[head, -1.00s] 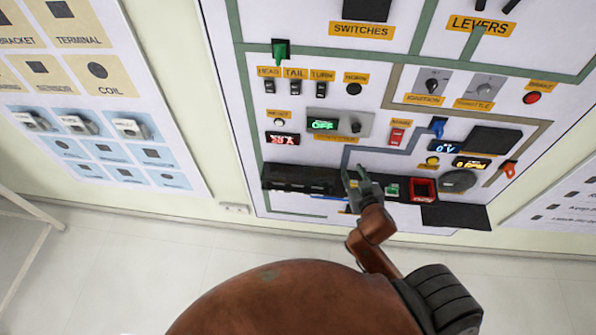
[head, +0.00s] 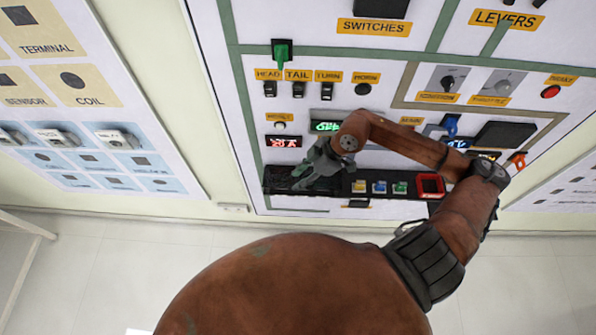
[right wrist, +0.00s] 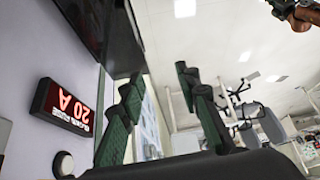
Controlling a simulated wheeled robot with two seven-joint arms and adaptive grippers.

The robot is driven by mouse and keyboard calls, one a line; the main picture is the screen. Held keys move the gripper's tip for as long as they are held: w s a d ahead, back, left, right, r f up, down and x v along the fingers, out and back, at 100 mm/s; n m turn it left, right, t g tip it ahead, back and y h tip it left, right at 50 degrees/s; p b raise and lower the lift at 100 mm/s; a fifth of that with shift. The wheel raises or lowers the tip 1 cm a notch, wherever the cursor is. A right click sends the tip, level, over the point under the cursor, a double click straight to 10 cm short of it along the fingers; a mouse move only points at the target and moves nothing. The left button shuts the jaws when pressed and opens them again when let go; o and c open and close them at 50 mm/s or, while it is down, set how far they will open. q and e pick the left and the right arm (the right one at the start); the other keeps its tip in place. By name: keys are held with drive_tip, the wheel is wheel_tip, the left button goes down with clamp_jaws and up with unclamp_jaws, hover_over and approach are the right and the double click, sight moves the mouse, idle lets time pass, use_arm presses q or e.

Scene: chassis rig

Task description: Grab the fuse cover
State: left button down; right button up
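A black box-like cover (head: 279,178), most likely the fuse cover, sits at the left end of the dark ledge low on the panel. My right gripper (head: 309,178) is over it in the head view, hiding part of it. In the right wrist view the two fingers (right wrist: 165,108) stand apart with nothing between them. A dark block (right wrist: 112,38), which may be the cover or ledge, shows beyond the left finger. I cannot tell whether the gripper touches the cover. My left gripper is not in the head view.
Yellow (head: 360,187), blue (head: 380,188) and green (head: 400,188) fuses sit in the ledge, with a red-framed part (head: 431,185) to their right. A red-lit display (head: 284,141) is just above the cover. My right forearm crosses the panel. The floor below is clear.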

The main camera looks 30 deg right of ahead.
sight(302, 176)
drive_tip(key=shift+m+h, duration=0.5)
drive_tip(key=shift+h, duration=0.4)
drive_tip(key=d+f, duration=0.1)
drive_tip(key=f, duration=0.1)
drive_tip(key=d+f, duration=0.1)
drive_tip(key=d, duration=0.1)
drive_tip(key=shift+w+d+f, duration=0.3)
drive_tip(key=shift+w+f, duration=0.05)
drive_tip(key=shift+w, duration=0.05)
drive_tip(key=x, duration=0.2)
drive_tip(key=d+p+x, duration=0.1)
drive_tip(key=x, duration=0.1)
drive_tip(key=shift+w+f+p, duration=0.1)
drive_tip(key=shift+f+p, duration=0.2)
drive_tip(key=shift+a+f, duration=0.2)
drive_tip(key=shift+f, duration=0.15)
clamp_jaws()
